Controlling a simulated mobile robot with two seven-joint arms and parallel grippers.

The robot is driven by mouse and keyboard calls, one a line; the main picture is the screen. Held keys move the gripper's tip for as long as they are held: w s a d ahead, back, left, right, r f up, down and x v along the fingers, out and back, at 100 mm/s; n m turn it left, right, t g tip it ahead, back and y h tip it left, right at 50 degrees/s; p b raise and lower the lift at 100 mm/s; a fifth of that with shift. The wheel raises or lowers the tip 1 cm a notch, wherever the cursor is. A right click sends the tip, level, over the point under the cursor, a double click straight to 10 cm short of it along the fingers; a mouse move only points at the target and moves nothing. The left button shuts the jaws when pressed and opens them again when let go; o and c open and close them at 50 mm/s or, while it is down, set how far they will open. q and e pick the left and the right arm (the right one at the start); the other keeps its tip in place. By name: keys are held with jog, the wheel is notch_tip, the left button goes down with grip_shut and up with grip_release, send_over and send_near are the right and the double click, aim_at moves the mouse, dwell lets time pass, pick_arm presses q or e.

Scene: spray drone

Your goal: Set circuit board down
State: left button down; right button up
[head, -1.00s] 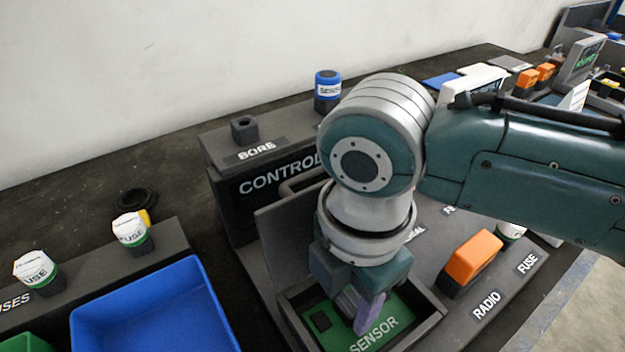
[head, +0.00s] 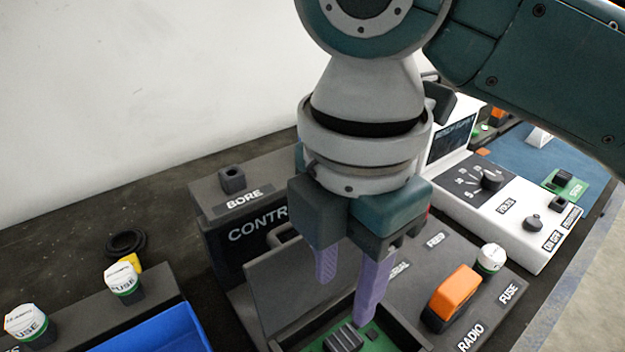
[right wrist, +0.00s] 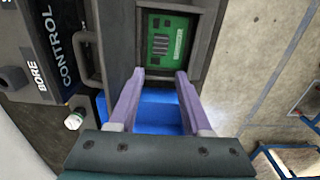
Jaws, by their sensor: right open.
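A green circuit board (head: 374,341) lies in the recessed bay of the grey control unit (head: 262,295), cut off by the bottom edge in the head view. In the right wrist view the board (right wrist: 167,42) sits inside the dark-walled bay, with a dark ribbed part on it. My right gripper (head: 346,300) is open and empty, with its purple fingers apart above the bay. In the right wrist view its fingertips (right wrist: 160,75) are spread with nothing between them. My left gripper does not show.
An orange switch (head: 453,298) and a white-capped fuse (head: 490,258) stand right of the bay. A white device with a knob (head: 490,180) and another green board (head: 566,184) are farther right. A blue tray (head: 160,332) and fuses (head: 123,282) are at left.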

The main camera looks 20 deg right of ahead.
jog(key=s+a+f+m+t+y, duration=0.25)
jog(key=s+m, duration=0.35)
jog(key=m, duration=0.3)
jog(key=s+d+m+h, duration=0.1)
jog(key=s+d+m, duration=0.2)
jog(key=d+m, duration=0.2)
jog(key=s+d+m+t+h, duration=0.1)
jog(key=s+d+m, duration=0.2)
jog(key=d+m, duration=0.3)
jog(key=shift+d+f, duration=0.3)
jog(key=shift+d, duration=0.15)
jog(key=shift+s, duration=0.1)
